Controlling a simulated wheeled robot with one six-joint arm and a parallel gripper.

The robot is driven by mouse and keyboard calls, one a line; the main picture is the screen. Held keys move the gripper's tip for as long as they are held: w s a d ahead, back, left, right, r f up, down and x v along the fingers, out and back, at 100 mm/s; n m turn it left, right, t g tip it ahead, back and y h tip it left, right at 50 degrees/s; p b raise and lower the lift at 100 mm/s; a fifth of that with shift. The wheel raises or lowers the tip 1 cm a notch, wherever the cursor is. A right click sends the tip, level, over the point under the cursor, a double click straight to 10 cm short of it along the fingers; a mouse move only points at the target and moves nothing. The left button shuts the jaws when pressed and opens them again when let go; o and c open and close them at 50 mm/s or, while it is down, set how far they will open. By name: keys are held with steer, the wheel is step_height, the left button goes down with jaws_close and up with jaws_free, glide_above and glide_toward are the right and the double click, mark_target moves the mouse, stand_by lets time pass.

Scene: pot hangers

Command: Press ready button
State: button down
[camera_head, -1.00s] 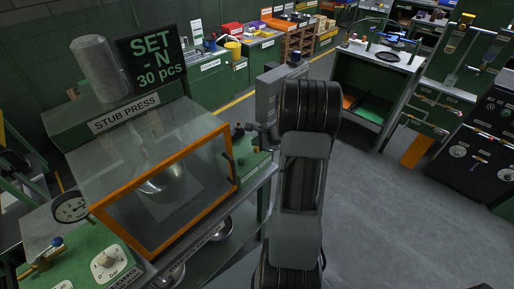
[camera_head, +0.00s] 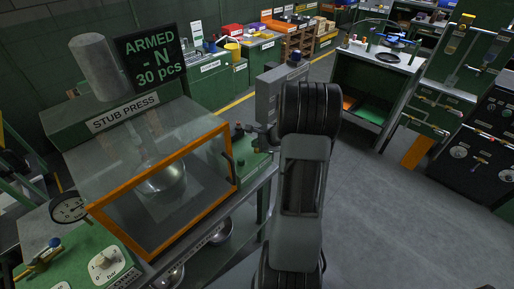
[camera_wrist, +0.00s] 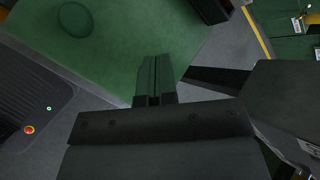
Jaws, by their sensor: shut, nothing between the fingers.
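My gripper (camera_wrist: 154,68) shows in the wrist view with its two dark fingers shut and nothing between them, over a green panel (camera_wrist: 120,50). A round, darker green disc (camera_wrist: 75,20) lies on that panel, up and left of the fingertips; I cannot tell whether it is the ready button. In the head view a green box (camera_head: 250,165) with small knobs stands at the right of the stub press (camera_head: 124,112), beside my arm, which hides part of it.
The press has a clear guard with an orange frame (camera_head: 165,235) and a metal pot (camera_head: 163,180) inside. A gauge (camera_head: 68,208) and a dial (camera_head: 104,262) sit at the front left. Open floor (camera_head: 390,230) lies to the right, before a workbench (camera_head: 375,95).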

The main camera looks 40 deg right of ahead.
mark_target(257, 149)
steer(key=shift+r+p, duration=0.65)
steer(key=shift+r, duration=0.3)
steer(key=shift+r, duration=0.1)
steer(key=shift+r+p, duration=1.8)
steer(key=shift+r, duration=0.65)
steer(key=shift+f, duration=0.1)
